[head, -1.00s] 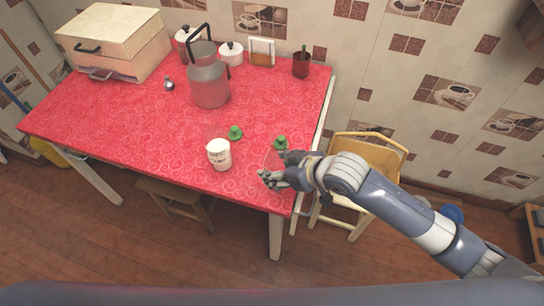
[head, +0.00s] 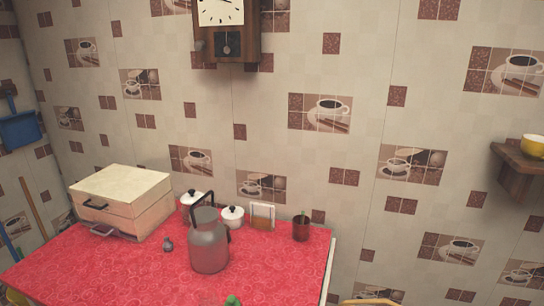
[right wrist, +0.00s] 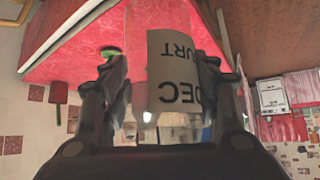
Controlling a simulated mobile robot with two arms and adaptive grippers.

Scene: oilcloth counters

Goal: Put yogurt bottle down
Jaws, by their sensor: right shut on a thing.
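The yogurt bottle (right wrist: 172,68) fills the middle of the right wrist view, its white label with dark letters appearing upside down. Its clear lower part shows the room through it. My right gripper (right wrist: 160,85) is shut on it, one finger on each side. The red-covered table (right wrist: 75,45) is behind the bottle in this view; I cannot tell whether the bottle touches it. In the head view the red table (head: 120,265) shows only its far part, and neither gripper is in sight. My left gripper is in no current view.
A grey metal can (head: 209,245) stands on the table, with white lidded pots (head: 232,217), a dark red cup (head: 301,229) and a wooden box (head: 122,203) around it. A green object (head: 233,300) shows at the head view's bottom edge.

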